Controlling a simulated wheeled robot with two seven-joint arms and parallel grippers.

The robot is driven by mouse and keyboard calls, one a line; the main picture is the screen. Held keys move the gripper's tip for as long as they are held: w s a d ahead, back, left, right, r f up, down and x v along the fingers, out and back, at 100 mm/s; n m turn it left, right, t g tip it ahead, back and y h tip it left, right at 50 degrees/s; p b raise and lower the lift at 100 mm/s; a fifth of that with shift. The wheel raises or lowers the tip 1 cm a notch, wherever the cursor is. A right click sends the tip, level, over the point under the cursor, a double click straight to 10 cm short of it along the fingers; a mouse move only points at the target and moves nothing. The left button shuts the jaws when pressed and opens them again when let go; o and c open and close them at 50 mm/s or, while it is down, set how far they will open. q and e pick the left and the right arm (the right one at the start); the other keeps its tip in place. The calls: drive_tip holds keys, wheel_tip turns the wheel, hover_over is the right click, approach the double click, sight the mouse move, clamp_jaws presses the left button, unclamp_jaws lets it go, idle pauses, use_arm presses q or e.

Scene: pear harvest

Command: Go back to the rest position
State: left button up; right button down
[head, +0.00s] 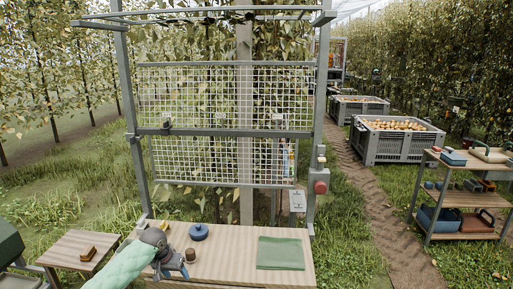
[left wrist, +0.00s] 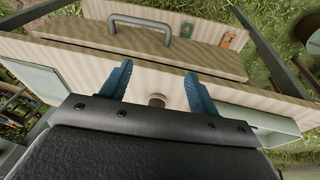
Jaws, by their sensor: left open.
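My left arm, in a pale green sleeve, comes in from the lower left of the head view. Its dark gripper (head: 173,266) is over the left part of the wooden worktable (head: 222,262). In the left wrist view, the two blue fingers of the left gripper (left wrist: 157,90) stand wide apart. Nothing is held between them. A small brown round object (left wrist: 157,100) shows beyond the gap, lower than the fingers; I cannot tell its distance. A small brown object (head: 190,254) also shows right beside the gripper in the head view. My right gripper is not in view.
A blue round lidded object (head: 199,232) and a green mat (head: 280,253) lie on the worktable. A metal frame with wire mesh (head: 225,97) rises behind it. A side table (head: 75,246) stands left, a shelf cart (head: 462,197) right. Grey crates (head: 392,146) stand farther back.

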use_arm(q)
drive_tip(key=s+d+f+b, duration=0.15)
drive_tip(key=s+f, duration=0.45)
drive_tip(key=f, duration=0.6)
drive_tip(key=s+d+f+b, duration=0.1)
drive_tip(key=s+d+f, duration=0.2)
drive_tip(key=s+f, duration=0.65)
drive_tip(key=s+d+f+b, duration=0.15)
drive_tip(key=s+f, duration=0.25)
drive_tip(key=f, duration=1.1)
drive_tip(key=s+d+f, duration=0.1)
drive_tip(key=s+f, duration=0.6)
drive_tip(key=s, duration=0.4)
drive_tip(key=s+d+f+y+b, duration=0.1)
drive_tip(key=s+f, duration=0.6)
drive_tip(key=s, duration=0.4)
drive_tip(key=s+d+f+b, duration=0.1)
drive_tip(key=s+f, duration=0.7)
drive_tip(key=s, duration=0.3)
drive_tip(key=shift+s+d+g+y, duration=0.15)
drive_tip(key=shift+d+g+y, duration=0.15)
drive_tip(key=shift+d+y, duration=0.1)
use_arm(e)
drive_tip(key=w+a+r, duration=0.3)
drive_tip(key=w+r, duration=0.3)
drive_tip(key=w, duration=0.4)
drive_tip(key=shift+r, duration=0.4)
